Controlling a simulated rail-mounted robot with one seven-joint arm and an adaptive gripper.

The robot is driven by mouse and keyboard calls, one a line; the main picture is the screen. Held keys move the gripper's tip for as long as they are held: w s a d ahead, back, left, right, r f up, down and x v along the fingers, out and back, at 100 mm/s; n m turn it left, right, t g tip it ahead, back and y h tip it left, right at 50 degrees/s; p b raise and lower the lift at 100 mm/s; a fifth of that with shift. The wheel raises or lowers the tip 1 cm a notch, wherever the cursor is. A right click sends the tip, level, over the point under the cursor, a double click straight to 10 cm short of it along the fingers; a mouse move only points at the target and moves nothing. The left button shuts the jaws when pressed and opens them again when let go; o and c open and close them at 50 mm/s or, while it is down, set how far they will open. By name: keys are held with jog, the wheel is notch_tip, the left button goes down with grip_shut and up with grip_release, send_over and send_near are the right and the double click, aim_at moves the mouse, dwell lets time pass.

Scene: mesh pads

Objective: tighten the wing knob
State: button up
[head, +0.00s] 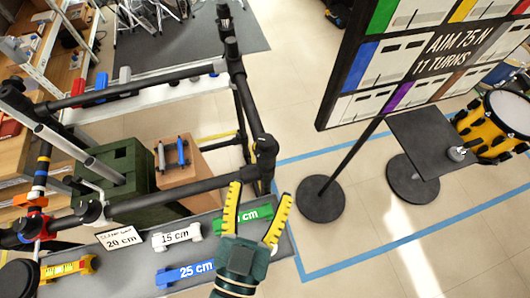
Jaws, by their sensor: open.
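My gripper (260,192) is open at the lower middle of the head view, its two yellow fingers spread and nothing held between them. A green labelled bar (262,212) lies on the grey surface behind and partly hidden by the fingers. A black tubular rack (170,204) with joint clamps stands to the left, its right upright just beyond the left finger. I cannot pick out the wing knob for certain. A small silver piece (457,153) on a black tray (418,140) at the right is too small to identify.
The grey surface also holds a blue bar (186,273), a white bar (177,236) and a yellow piece (68,268). A sign board (335,108) reads "AIM 75 N 11 TURNS". A yellow drum (487,127) stands at the right.

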aim_at(264, 149)
notch_tip(264, 149, down, 7)
jog(key=s+a+n+y+b, duration=0.1)
jog(key=a+b, duration=0.1)
jog(key=shift+y, duration=0.3)
jog(key=w+d, duration=0.1)
jog(key=w, duration=0.4)
jog(key=w+d+p, duration=0.1)
jog(key=w, duration=0.4)
jog(key=w+d, duration=0.1)
jog(key=w, duration=0.5)
jog(key=shift+r+p, duration=0.2)
jog(key=shift+p, duration=0.15)
jog(key=shift+c, duration=0.2)
jog(key=shift+f, duration=0.1)
jog(key=c, duration=1.2)
